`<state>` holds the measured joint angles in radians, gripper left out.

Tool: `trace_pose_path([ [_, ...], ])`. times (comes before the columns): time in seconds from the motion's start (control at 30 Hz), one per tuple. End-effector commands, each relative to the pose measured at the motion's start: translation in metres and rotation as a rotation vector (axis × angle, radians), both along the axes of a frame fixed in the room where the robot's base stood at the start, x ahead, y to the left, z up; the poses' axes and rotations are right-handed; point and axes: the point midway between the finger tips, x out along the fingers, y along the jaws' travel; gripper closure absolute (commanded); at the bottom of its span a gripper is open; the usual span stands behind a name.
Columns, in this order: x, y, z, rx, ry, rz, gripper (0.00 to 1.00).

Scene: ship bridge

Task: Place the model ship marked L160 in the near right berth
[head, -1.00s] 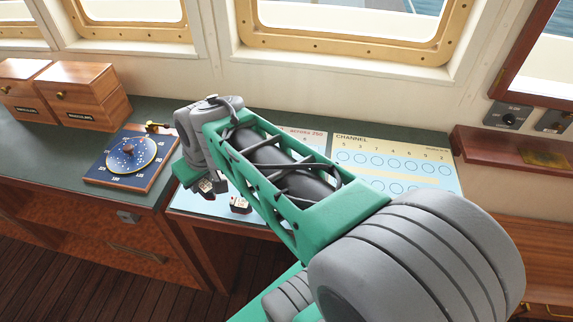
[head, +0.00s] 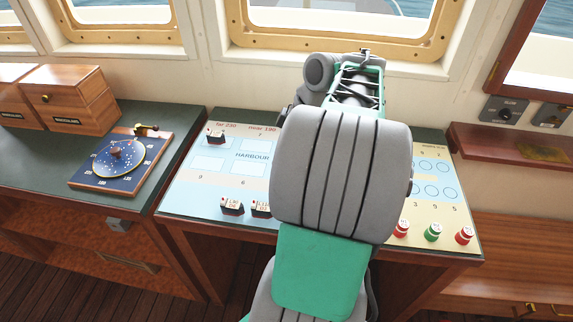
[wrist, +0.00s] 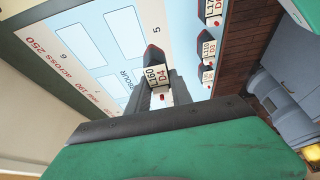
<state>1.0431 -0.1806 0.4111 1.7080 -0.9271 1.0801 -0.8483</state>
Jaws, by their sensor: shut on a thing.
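The model ship marked L160 (wrist: 154,76), with a white labelled body and a dark and red end, is between the fingers of my gripper (wrist: 160,92) in the wrist view. My gripper is shut on it, above the harbour board (wrist: 92,30). In the head view my arm hides the gripper, the held ship and the middle of the board (head: 185,192). The board's left half shows pale outlined berths (head: 208,163) beside the word HARBOUR. The near right berth cannot be made out behind my arm. I cannot tell whether the ship touches the board.
Red and green pegs (head: 433,232) stand front right. A round dial plaque (head: 118,160) and wooden boxes (head: 70,97) are left.

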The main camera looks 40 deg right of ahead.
Motion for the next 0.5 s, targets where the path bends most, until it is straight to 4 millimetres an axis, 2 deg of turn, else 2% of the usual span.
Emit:
trace_pose_path([
  [0.03, 0.005, -0.007, -0.014, 0.005, 0.003, 0.000, 1.00],
  [0.1, 0.012, -0.018, -0.029, 0.005, 0.002, 0.001, 1.00],
  [0.2, 0.019, -0.028, -0.043, 0.001, 0.001, 0.001, 1.00],
  [0.37, 0.027, -0.041, -0.061, 0.002, 0.002, -0.001, 1.00],
  [0.5, 0.026, -0.039, -0.084, 0.002, 0.002, -0.001, 1.00],
])
